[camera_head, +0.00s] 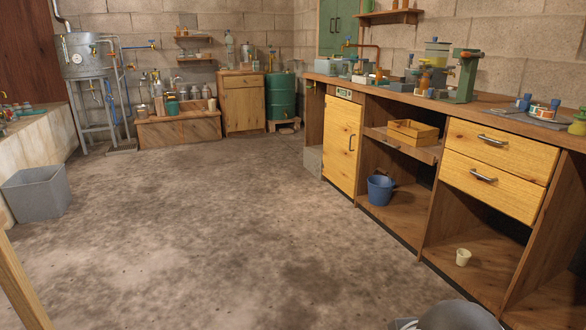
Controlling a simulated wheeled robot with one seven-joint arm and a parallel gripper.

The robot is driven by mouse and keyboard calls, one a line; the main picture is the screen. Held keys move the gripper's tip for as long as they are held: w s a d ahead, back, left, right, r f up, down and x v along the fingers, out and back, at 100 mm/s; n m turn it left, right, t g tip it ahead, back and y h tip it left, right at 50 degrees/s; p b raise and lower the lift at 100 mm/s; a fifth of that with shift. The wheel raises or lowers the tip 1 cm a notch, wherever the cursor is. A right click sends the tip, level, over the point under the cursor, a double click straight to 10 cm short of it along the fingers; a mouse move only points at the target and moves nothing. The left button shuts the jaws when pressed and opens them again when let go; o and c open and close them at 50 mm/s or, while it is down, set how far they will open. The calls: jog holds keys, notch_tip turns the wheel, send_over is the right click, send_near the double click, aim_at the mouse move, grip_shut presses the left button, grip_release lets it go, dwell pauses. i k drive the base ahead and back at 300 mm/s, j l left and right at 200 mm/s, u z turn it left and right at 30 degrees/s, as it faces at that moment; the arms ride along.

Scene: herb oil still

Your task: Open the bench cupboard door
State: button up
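The bench cupboard door (338,150) is a light yellow wood panel near the far left end of the long wooden bench. It looks shut, flush with the bench front. The hinges cannot be made out. The bench (432,190) runs along the right wall, with open bays right of the door. My gripper is not in view. A grey rounded shape (450,316) is cut off at the bottom edge; I cannot tell what it is.
A blue bucket (380,189) stands in the open bay right of the door, below a shelf with a wooden crate (413,133). Two drawers (494,163) are farther right. A grey bin (37,193) stands at left. The floor (200,220) before the door is clear.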

aim_at(343, 118)
jog(key=i+z, duration=0.1)
jog(key=i, duration=1.1)
jog(key=i+j+z, duration=0.15)
jog(key=i, duration=1)
jog(key=i+z, duration=0.15)
jog(key=i, duration=0.55)
jog(key=i+j+z, duration=0.1)
jog(key=i, duration=0.6)
